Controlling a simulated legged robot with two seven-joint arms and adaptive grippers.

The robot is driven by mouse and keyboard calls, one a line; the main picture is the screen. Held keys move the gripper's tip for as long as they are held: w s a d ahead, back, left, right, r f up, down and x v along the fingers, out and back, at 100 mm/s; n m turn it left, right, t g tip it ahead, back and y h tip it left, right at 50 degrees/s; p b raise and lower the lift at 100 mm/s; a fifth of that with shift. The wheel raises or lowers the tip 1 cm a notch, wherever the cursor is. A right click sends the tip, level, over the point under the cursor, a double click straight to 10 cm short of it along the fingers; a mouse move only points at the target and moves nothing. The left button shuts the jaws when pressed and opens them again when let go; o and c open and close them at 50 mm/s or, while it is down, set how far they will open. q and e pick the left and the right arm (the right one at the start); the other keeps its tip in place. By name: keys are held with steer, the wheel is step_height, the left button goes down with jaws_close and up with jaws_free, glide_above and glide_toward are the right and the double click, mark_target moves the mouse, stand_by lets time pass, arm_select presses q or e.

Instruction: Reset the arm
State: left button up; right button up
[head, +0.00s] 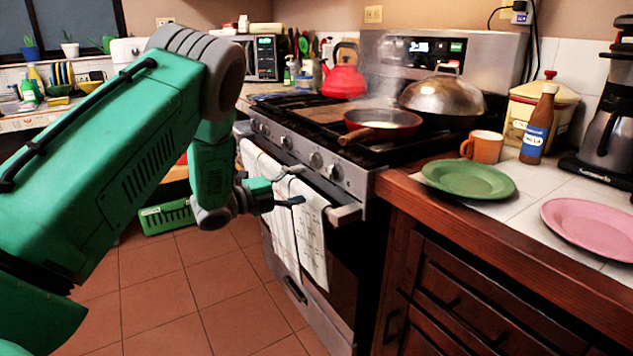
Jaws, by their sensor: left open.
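My left arm, green with grey joints, comes in from the left and fills much of the left half of the head view. My left gripper (291,187) is at its end, in front of the stove's oven door and close to the hanging white towels (312,235). Its dark fingers are spread apart with nothing between them. I cannot tell whether it touches the towels. My right gripper is not in view.
The stove (335,170) carries a red pan (381,128), a red kettle (343,82) and a domed lid (441,95). The right counter holds a green plate (468,180), a pink plate (592,226), an orange mug (484,147) and a bottle (538,125). Tiled floor (205,300) lies open below.

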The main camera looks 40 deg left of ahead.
arm_select(q)
steer(key=shift+v, duration=1.15)
